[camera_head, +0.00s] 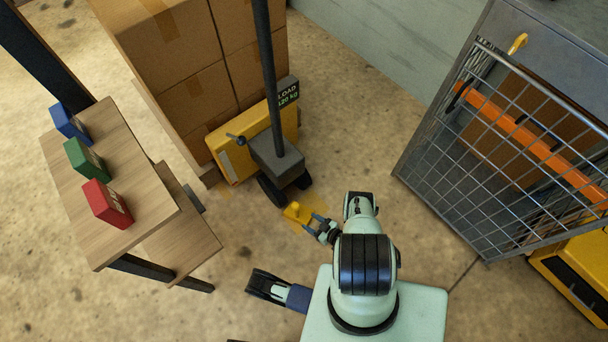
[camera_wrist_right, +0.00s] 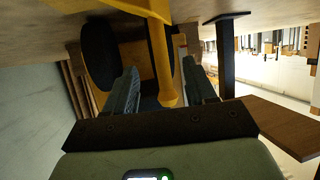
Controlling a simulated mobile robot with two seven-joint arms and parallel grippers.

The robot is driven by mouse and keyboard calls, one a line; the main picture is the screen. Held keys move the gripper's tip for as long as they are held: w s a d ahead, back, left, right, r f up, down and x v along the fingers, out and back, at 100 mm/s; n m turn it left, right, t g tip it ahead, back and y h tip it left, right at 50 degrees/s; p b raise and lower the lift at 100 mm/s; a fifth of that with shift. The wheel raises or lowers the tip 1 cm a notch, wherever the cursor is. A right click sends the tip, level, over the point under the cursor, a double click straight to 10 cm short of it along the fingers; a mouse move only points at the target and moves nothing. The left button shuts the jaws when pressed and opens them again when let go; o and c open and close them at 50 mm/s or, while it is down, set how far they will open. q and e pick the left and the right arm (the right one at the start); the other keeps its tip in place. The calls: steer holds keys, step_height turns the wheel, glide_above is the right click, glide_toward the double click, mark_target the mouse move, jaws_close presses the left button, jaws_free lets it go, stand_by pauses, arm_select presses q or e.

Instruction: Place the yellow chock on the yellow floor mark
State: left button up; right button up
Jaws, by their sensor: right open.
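The yellow chock (camera_head: 297,212) is on the floor beside the front wheels of the pallet truck. A faint yellow floor mark (camera_head: 314,194) shows around and behind it; whether the chock lies fully inside the mark I cannot tell. My right gripper (camera_head: 317,222) is open at the chock, with its fingers pointing at it. In the right wrist view the chock's yellow handle (camera_wrist_right: 168,75) reaches down with its knobbed end between the two spread fingers; a gap shows on each side.
The pallet truck (camera_head: 240,156) with stacked cartons (camera_head: 205,85) stands behind the chock. A wooden table (camera_head: 142,190) with blue (camera_head: 70,122), green (camera_head: 86,158) and red (camera_head: 107,203) blocks is at left. A mesh cage (camera_head: 500,160) stands at right. Floor between is clear.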

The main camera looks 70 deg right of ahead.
steer(key=w+a+r+g+y, duration=0.5)
steer(key=w+a+r, duration=0.1)
steer(key=w+a, duration=0.35)
arm_select(q)
steer(key=shift+w+d+r+t, duration=0.1)
steer(key=shift+w+r+t, duration=0.2)
steer(key=shift+w+r, duration=0.35)
arm_select(e)
steer(key=a+r+g+y, duration=0.2)
steer(key=a+r+g, duration=0.3)
steer(key=a+r, duration=0.8)
step_height(320, 180, up, 4)
steer(key=shift+r+m+g, duration=0.1)
steer(key=shift+m+g, duration=0.2)
steer(key=shift+g, duration=0.1)
arm_select(q)
steer(key=shift+f, duration=0.1)
